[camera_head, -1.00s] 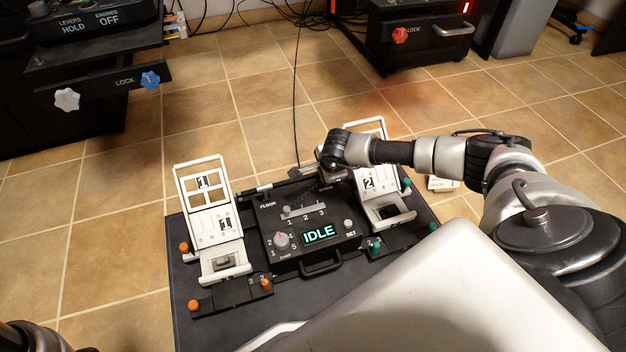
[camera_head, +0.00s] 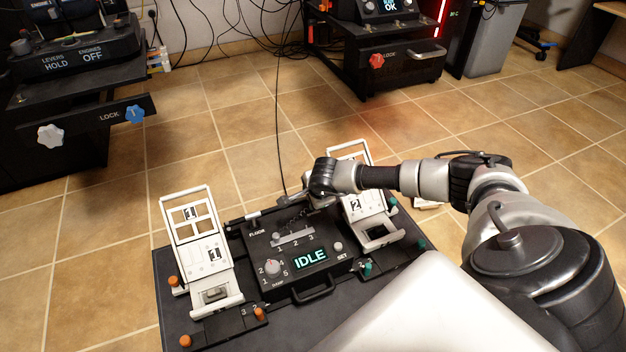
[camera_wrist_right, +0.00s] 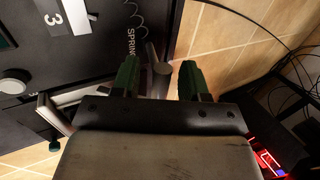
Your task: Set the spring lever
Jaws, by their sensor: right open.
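The pedal console (camera_head: 330,277) lies on a dark base plate on the floor, its display reading IDLE. In the right wrist view, a "SPRING" label (camera_wrist_right: 130,43) is on its dark face. Beside the label, a grey metal lever with a round end (camera_wrist_right: 163,70) shows between the green fingertips of my right gripper (camera_wrist_right: 160,78). The fingers are apart, one on each side of the lever end; I cannot tell whether either touches it. In the head view, my right wrist is over the console's far right edge and mostly hides the gripper and the lever. My left gripper is out of view.
White pedals stand left (camera_head: 205,240) and right (camera_head: 372,213) of the console. Orange (camera_head: 173,281) and green (camera_head: 421,244) knobs sit near them. A black cable runs up from the console's back. Dark cabinets stand far left and at the back. Tiled floor between is clear.

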